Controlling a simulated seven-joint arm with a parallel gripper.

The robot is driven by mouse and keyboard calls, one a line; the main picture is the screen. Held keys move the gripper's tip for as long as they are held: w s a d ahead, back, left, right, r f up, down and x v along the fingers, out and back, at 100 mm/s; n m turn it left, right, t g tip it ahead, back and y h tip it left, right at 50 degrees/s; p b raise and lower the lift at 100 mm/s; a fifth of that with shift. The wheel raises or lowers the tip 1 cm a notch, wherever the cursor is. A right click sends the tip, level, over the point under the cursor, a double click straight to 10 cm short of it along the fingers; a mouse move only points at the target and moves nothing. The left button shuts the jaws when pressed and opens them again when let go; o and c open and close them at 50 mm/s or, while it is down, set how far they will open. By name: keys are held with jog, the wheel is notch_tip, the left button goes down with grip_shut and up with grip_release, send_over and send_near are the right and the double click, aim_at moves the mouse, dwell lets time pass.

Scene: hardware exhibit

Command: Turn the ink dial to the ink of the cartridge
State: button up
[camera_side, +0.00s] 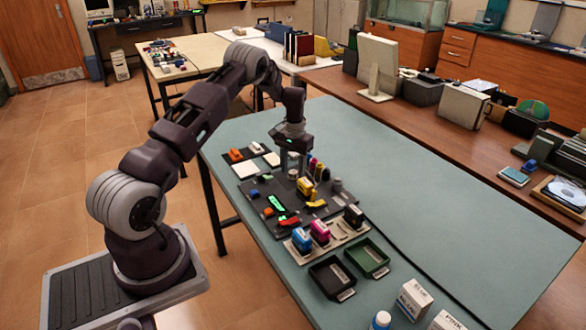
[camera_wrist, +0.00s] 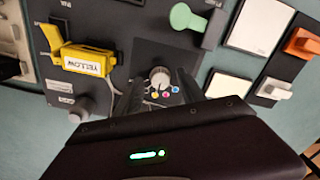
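The ink dial (camera_wrist: 160,77) is a small round grey knob on a dark panel, with coloured dots printed beside it in the wrist view. The yellow cartridge (camera_wrist: 88,60), labelled YELLOW, sits on the panel left of the dial, and also shows in the side view (camera_side: 305,187). My gripper (camera_wrist: 176,84) is open, its dark fingers apart on either side of the dial in the wrist view. In the side view my gripper (camera_side: 291,160) points down over the far part of the panel. I cannot tell whether a finger touches the dial, nor its exact setting.
Blue (camera_side: 302,239) and magenta (camera_side: 320,231) cartridges stand in a rack in front of the panel, with a black one (camera_side: 353,216) at right. Black (camera_side: 332,277) and green (camera_side: 367,257) trays lie nearer.

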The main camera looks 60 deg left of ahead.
aim_at(294, 172)
notch_tip(294, 172, up, 7)
jog(key=shift+d+r, duration=0.1)
dwell(0.3)
jog(key=s+d+r+m+t, duration=0.15)
jog(key=s+d+r, duration=0.25)
jog(key=d+r, duration=0.7)
jog(key=s+d+r+m+t, duration=0.15)
jog(key=s+d+r, duration=0.25)
jog(key=d+r, duration=0.65)
jog(key=s+d+r+m+t, duration=0.1)
jog(key=s+d, duration=0.4)
jog(key=s, duration=0.6)
jog(key=s+d+r+m+t, duration=0.1)
jog(key=s+d, duration=0.4)
jog(key=s, duration=0.5)
jog(key=shift+s+d+t, duration=0.15)
jog(key=shift+s+t, duration=0.25)
